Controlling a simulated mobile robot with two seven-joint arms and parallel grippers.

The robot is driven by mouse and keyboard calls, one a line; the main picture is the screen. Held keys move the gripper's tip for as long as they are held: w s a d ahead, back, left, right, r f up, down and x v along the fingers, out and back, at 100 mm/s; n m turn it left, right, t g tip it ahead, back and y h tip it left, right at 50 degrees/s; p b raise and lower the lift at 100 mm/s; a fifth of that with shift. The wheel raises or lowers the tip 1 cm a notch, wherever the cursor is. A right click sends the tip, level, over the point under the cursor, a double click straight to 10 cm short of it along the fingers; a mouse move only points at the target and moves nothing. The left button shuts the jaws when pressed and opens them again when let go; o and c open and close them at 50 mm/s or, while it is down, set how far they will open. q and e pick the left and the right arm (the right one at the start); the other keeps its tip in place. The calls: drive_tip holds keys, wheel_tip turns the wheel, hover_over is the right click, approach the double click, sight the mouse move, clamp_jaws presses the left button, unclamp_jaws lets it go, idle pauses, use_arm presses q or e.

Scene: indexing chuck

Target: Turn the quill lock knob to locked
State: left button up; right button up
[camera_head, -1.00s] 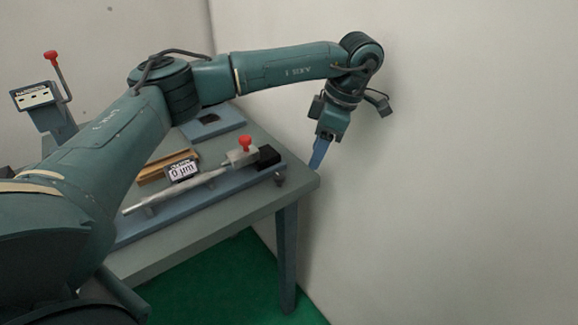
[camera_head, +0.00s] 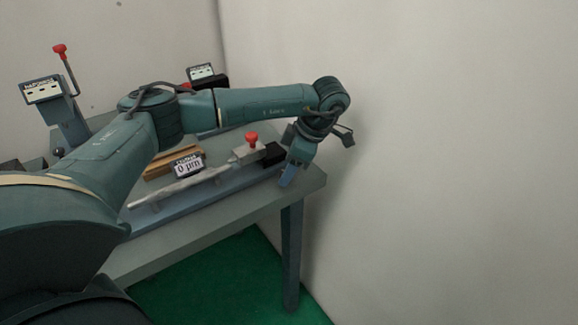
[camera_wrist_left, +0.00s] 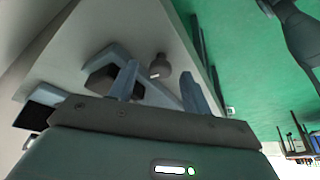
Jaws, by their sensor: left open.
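My left gripper (camera_head: 287,180) is open and empty, pointing down at the right end of the blue base rail (camera_head: 228,180). In the left wrist view a round dark knob (camera_wrist_left: 160,66) shows between the two open fingers (camera_wrist_left: 160,76), beyond their tips; I see no contact. In the head view the gripper hides that spot. A red knob (camera_head: 252,139) stands upright on a pale block (camera_head: 249,152) on the rail, left of the gripper. I cannot read any lock marking, so which knob is the quill lock is not certain. My right gripper is not in view.
A black block (camera_head: 273,152) sits close left of the gripper. A readout showing 0 µm (camera_head: 188,165) stands behind a pale rod (camera_head: 180,187). A red-topped lever (camera_head: 60,50) and a sign (camera_head: 43,90) stand at left. The table's (camera_head: 225,212) front right is clear; a wall is right.

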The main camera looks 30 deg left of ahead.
use_arm(q)
drive_tip(key=shift+a+f, duration=0.1)
drive_tip(key=shift+f, duration=0.15)
drive_tip(key=c, duration=1)
